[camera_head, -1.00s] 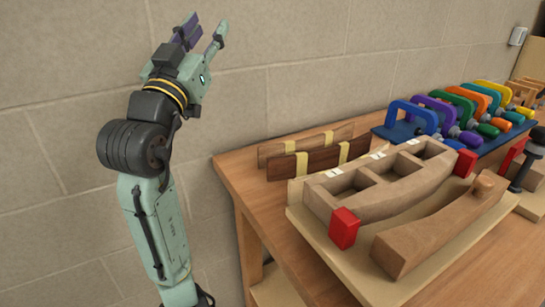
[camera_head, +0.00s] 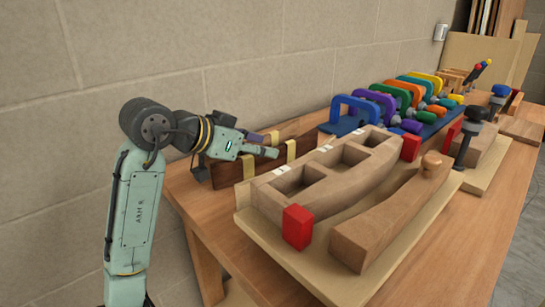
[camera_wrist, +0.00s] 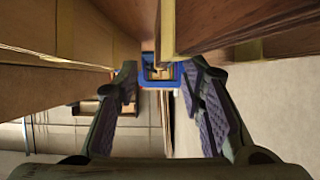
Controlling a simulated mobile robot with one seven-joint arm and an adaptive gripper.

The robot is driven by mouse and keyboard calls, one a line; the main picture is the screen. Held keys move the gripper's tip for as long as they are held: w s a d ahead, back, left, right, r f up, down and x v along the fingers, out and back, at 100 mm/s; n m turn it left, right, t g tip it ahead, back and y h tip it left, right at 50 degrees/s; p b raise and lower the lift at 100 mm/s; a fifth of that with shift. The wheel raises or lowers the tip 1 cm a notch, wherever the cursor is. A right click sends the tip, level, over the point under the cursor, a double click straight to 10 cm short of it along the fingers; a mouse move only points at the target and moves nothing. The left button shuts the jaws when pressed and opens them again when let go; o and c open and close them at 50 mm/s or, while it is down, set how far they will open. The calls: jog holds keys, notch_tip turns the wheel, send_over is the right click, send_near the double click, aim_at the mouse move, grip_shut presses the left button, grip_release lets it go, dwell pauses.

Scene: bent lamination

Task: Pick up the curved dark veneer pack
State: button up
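The curved dark veneer pack (camera_head: 228,174), with yellow tape bands, stands on edge on the bench behind the wooden form. My gripper (camera_head: 268,145) is over it, fingers pointing right along the packs, and hides part of it. A second, lighter taped veneer pack (camera_head: 300,127) stands just behind, partly hidden. In the wrist view my gripper (camera_wrist: 162,70) is open with a clear gap between its fingers. A wooden piece with yellow tape shows at upper right there; I cannot tell which pack it is. I see no grip on either pack.
The three-pocket wooden form (camera_head: 325,180) with red end blocks (camera_head: 297,226) lies close in front of the packs. A curved wooden caul (camera_head: 390,215) is nearer. A blue rack of coloured clamps (camera_head: 345,127) stands beyond the fingers. The block wall (camera_head: 130,50) is behind.

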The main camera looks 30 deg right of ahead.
jog(key=shift+p+x, duration=0.4)
jog(key=shift+x, duration=2.6)
jog(key=shift+a+f, duration=0.1)
jog(key=shift+f, duration=0.05)
jog(key=shift+c, duration=0.2)
grip_shut()
